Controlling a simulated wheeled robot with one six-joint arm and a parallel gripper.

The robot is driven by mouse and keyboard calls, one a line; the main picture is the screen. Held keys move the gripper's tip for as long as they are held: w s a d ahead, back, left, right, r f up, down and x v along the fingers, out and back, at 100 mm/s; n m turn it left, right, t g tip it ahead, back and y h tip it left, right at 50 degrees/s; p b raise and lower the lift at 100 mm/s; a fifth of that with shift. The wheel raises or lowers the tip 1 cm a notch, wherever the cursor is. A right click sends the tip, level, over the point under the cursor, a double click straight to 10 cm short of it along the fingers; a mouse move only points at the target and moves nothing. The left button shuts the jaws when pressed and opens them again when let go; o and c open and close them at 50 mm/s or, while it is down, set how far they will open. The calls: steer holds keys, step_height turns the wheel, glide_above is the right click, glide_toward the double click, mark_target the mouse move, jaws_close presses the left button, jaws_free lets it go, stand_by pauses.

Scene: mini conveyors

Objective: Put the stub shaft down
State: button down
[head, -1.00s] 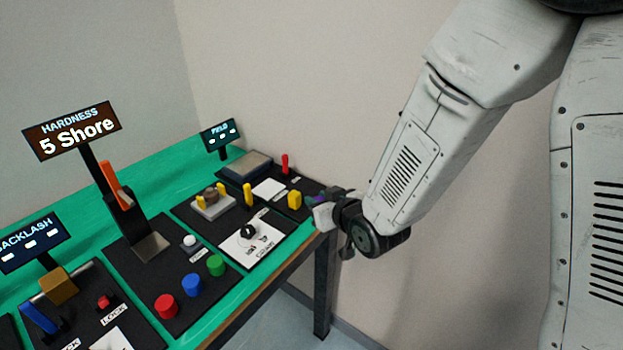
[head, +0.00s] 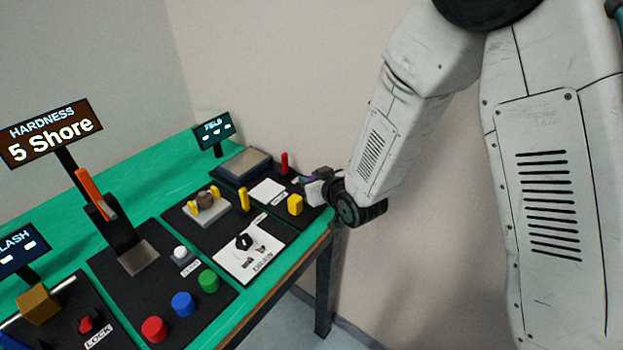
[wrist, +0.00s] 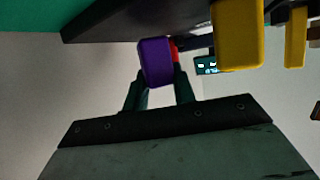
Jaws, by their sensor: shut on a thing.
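The stub shaft appears to be the purple piece (wrist: 155,62) between my gripper's fingers in the wrist view. A small bit of purple also shows at the gripper in the head view. My gripper (wrist: 158,88) is shut on it. In the head view my gripper (head: 308,184) is at the right end of the bench, close to the field station's black panel. It is just behind and right of a yellow block (head: 295,205) and right of a red peg (head: 284,163). Whether the purple piece touches the panel cannot be told.
A white pad (head: 266,191) and a grey plate (head: 246,164) lie on the black panel. A yellow post (head: 244,199) and a dial plate (head: 250,259) stand nearer. The hardness station (head: 122,238) is further left. The wall is close behind the arm.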

steer(key=shift+w+d+f, duration=0.15)
steer(key=shift+d+f, duration=0.1)
steer(key=shift+f, duration=0.1)
steer(key=shift+f, duration=0.1)
steer(key=c, duration=1.1)
jaws_free()
steer(key=shift+c, duration=0.2)
